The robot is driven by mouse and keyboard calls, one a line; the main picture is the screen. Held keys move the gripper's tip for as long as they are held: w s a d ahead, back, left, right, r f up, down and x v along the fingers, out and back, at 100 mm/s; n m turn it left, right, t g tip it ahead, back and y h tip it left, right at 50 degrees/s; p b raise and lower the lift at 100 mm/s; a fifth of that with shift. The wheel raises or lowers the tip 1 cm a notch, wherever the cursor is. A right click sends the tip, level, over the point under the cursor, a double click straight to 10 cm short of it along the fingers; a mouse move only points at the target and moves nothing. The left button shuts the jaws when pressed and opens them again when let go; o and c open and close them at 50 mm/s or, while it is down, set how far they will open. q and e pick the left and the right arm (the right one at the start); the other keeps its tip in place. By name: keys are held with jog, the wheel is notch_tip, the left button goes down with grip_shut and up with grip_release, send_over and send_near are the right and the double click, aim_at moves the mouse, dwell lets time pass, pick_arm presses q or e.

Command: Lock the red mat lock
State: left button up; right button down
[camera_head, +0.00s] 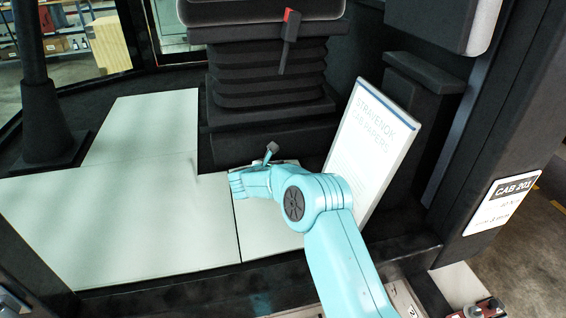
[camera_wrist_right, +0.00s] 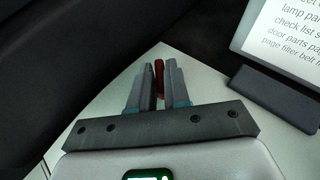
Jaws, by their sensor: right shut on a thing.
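The red mat lock (camera_wrist_right: 159,70) shows in the right wrist view as a small red piece between my fingertips. Only its upper part is visible; the fingers hide the rest. My right gripper (camera_wrist_right: 158,78) is shut on it, over the pale mat. In the head view my right arm comes in from the lower right and hides the lock and fingertips. The pale floor mat (camera_head: 100,225) lies in panels with a seam beside my right wrist. My left gripper is not in view.
A black seat base with bellows (camera_head: 268,80) and a red-tipped lever (camera_head: 288,40) stands behind my arm. A white papers board (camera_head: 375,140) leans close right of my wrist. A dark post (camera_head: 42,110) stands at left. The mat's left part is clear.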

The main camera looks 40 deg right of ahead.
jog(key=shift+w+m+g+h+p, duration=0.2)
jog(key=shift+m+g+h+p, duration=0.1)
jog(key=shift+m+g, duration=1.1)
jog(key=shift+r+m+g, duration=0.1)
jog(key=shift+m+g, duration=0.2)
jog(key=shift+g, duration=0.2)
jog(key=c, duration=1.2)
grip_release()
jog(key=p+v, duration=0.2)
jog(key=v, duration=1.4)
jog(key=shift+a, duration=0.2)
